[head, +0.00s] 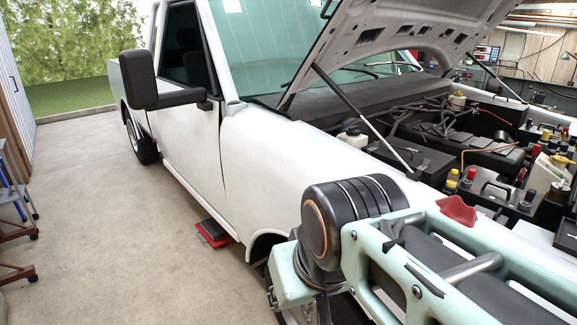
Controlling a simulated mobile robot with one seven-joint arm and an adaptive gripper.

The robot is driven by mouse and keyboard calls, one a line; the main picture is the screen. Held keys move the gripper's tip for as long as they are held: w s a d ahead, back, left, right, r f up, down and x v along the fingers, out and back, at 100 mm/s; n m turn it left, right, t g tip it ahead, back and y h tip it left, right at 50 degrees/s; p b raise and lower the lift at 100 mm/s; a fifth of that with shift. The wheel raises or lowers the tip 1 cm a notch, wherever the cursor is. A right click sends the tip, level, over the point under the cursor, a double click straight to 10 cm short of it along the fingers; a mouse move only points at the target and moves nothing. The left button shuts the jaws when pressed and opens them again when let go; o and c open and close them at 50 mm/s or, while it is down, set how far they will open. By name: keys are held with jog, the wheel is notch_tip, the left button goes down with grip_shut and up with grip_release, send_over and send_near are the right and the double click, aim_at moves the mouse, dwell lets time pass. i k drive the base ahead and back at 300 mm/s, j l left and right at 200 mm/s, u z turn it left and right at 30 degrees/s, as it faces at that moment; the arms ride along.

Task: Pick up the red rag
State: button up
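A small red cloth-like piece, which looks like the red rag (457,210), shows on the white truck's front fender, just beyond the upper edge of my arm. The arm may hide its lower side, and I cannot tell whether the two touch. My arm, with mint-green frame and dark joint, fills the lower right of the head view. My gripper's fingers are not seen, so its state and its place relative to the rag are not shown.
The white truck (245,150) stands with its hood (400,30) propped up. Bottles and tool trays (505,190) crowd the right of the engine bay. A red and black object (214,233) lies on the floor beside the truck. The concrete floor (110,230) at left is mostly clear.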

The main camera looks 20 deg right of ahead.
aim_at(453, 207)
jog(key=i+z, duration=0.15)
jog(key=z, duration=0.25)
jog(key=i+z, duration=0.1)
jog(key=z, duration=0.3)
jog(key=i+j+z, duration=0.15)
jog(key=z, duration=0.25)
